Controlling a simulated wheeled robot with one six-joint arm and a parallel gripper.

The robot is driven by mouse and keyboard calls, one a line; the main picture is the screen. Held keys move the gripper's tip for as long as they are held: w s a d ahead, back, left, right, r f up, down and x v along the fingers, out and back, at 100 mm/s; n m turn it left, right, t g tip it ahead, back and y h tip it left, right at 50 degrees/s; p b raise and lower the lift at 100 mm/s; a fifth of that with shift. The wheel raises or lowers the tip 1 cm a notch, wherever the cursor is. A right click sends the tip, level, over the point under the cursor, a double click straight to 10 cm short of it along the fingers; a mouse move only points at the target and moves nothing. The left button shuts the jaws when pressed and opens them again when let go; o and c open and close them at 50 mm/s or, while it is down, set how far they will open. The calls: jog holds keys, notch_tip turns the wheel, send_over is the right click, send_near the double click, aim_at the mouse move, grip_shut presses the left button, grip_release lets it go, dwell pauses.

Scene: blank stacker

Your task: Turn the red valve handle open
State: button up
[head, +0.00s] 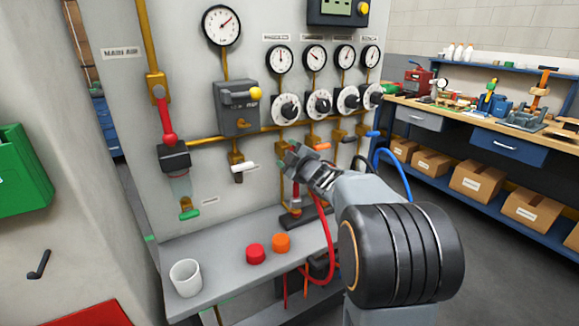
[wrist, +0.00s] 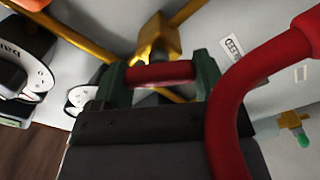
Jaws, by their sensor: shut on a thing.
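The red valve handle (wrist: 158,73) is a short red bar in the wrist view, in front of a brass valve body (wrist: 158,40) on the panel's pipework. My gripper (head: 298,153) is at the panel in the head view, below the row of dials. Its green-padded fingers stand at either end of the red bar in the wrist view and are shut on it. In the head view my gripper hides this handle. Another red lever (head: 167,125) stands upright on the main air pipe at the left, apart from my gripper.
A red hose (wrist: 228,85) curves close past my gripper. A white handle (head: 245,166) is to its left, an orange one (head: 320,147) to its right. Below, the grey shelf (head: 215,268) holds a white cup (head: 186,278), a red cap (head: 255,254) and an orange cap (head: 281,243).

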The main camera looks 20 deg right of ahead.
jog(key=n+b, duration=0.3)
jog(key=n, duration=0.1)
jog(key=shift+f+b, duration=0.3)
jog(key=shift+b, duration=0.1)
jog(key=shift+a+r+n+b, duration=0.1)
jog(key=shift+n+b, duration=0.9)
jog(key=shift+n, duration=0.4)
jog(key=o, duration=0.9)
jog(key=shift+o, duration=0.2)
jog(key=s+d+p, duration=0.1)
jog(key=s, duration=1.2)
jog(key=shift+s+d, duration=0.3)
jog(key=shift+s, duration=0.1)
